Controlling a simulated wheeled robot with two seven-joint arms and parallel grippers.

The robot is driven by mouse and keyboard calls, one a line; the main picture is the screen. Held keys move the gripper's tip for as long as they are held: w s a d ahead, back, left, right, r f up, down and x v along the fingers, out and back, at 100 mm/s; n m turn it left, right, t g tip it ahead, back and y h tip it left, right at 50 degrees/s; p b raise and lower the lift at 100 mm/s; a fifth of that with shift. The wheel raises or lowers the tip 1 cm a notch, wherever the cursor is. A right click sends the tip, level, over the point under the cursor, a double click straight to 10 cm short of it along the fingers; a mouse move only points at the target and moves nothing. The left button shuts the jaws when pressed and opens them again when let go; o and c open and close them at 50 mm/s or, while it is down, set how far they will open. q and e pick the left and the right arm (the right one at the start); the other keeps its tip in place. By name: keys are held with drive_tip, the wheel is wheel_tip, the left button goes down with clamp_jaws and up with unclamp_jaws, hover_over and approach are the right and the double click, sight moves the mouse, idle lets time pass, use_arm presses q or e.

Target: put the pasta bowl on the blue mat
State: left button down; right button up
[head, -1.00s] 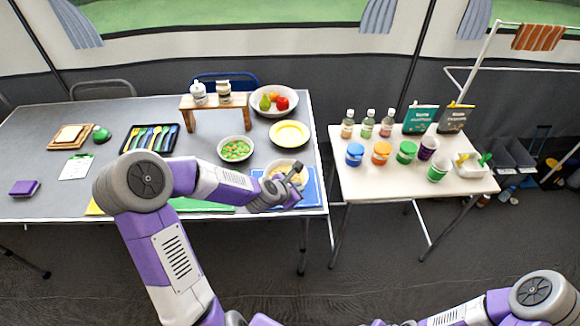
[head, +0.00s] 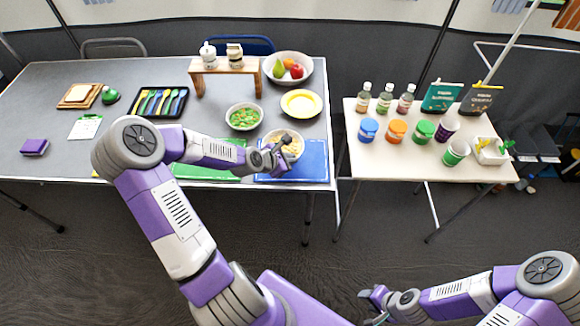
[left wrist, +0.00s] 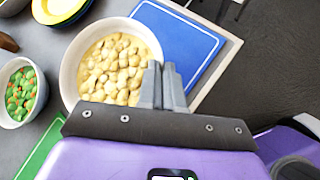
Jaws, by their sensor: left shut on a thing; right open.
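The pasta bowl (head: 297,146), white with pale yellow pasta, is at the far edge of the blue mat (head: 312,167) in the head view. In the left wrist view the bowl (left wrist: 75,61) overlaps the left edge of the mat (left wrist: 195,48). I cannot tell whether it rests or hangs slightly above. My left gripper (head: 284,145) is shut on the bowl's near rim; its fingers (left wrist: 162,85) cover part of that rim in the wrist view. My right gripper (head: 368,305) is open and empty, low in the head view, away from the tables.
A bowl of green and orange vegetables (head: 244,117) stands left of the pasta bowl, and a yellow plate (head: 301,103) behind it. A green mat (head: 205,172) lies left of the blue mat. A side table (head: 400,158) holds jars, bottles and cups.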

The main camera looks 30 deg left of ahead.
use_arm(q)
wheel_tip(320, 180, down, 4)
drive_tip(key=shift+r+b, duration=0.25)
drive_tip(key=shift+b, duration=0.5)
drive_tip(key=shift+r, duration=0.15)
drive_tip(key=c, duration=1.7)
unclamp_jaws()
drive_tip(key=shift+f, duration=0.2)
drive_tip(key=shift+c, duration=0.2)
drive_tip(key=o, duration=0.4)
drive_tip(key=shift+o, duration=0.2)
